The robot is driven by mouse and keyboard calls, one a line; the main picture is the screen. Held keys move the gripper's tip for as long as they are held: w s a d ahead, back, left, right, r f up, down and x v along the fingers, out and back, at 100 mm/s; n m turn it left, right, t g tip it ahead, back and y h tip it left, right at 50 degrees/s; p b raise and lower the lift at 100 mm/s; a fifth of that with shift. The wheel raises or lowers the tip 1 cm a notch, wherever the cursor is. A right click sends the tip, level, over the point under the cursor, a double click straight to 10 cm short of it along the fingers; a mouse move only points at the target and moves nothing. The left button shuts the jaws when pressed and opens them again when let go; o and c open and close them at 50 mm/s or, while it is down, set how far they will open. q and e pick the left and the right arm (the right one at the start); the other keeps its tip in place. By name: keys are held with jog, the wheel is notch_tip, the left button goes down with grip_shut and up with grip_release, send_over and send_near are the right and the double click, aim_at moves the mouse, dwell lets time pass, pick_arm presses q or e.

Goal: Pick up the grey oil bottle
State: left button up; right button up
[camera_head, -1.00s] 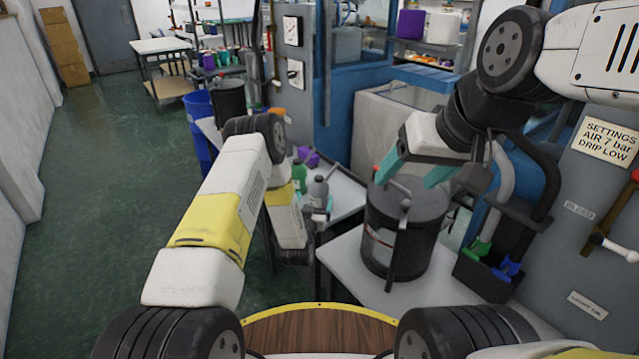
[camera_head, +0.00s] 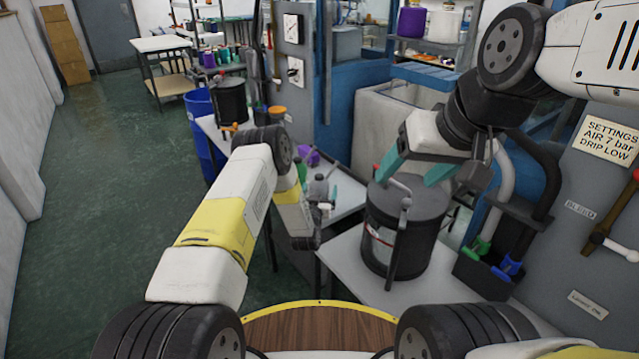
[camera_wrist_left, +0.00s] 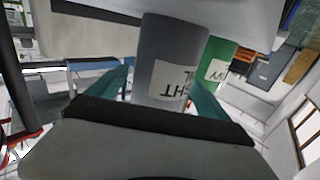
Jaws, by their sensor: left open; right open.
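The grey oil bottle (camera_head: 317,188) stands on the light table beyond my left wrist, partly hidden by the gripper in the head view. In the left wrist view the grey bottle (camera_wrist_left: 172,50) shows upside down with a white label, between the two teal fingers. My left gripper (camera_wrist_left: 160,82) is open around it, with the fingers on either side. I cannot tell whether they touch it. My right gripper (camera_head: 415,170) is open and empty above the dark drum.
A green bottle (camera_wrist_left: 218,58) stands close beside the grey one. A purple bottle (camera_head: 308,156) is behind it. A caddy (camera_head: 485,272) with green and blue nozzles is further right.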

pick_arm(q)
jog(key=c, duration=1.6)
jog(key=shift+c, duration=0.9)
jog(key=shift+r, duration=0.1)
